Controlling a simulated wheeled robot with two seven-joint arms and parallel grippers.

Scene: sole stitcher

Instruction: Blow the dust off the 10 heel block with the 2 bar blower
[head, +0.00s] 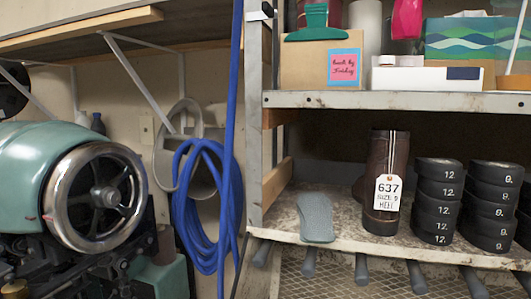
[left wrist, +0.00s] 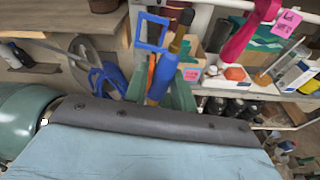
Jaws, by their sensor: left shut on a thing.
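My left gripper (left wrist: 158,92) shows only in the left wrist view. Its green fingers are shut on a blue air blower (left wrist: 163,72) with a brass-coloured nozzle and a dark tip, pointing up. I cannot read a pressure marking on it. In the head view, black heel blocks stand in stacks on the shelf: one stack marked 12 (head: 437,200), one marked 9 (head: 491,205), and a third (head: 525,215) cut off by the right edge. I see no block marked 10 and cannot make out dust. My right gripper is in neither view.
On the same shelf (head: 340,238) stand a brown boot (head: 386,180) tagged 637 and a grey sole (head: 316,218). The upper shelf (head: 350,99) holds boxes. A coiled blue hose (head: 200,200) hangs left of the rack, near a green machine (head: 60,190) with a wheel.

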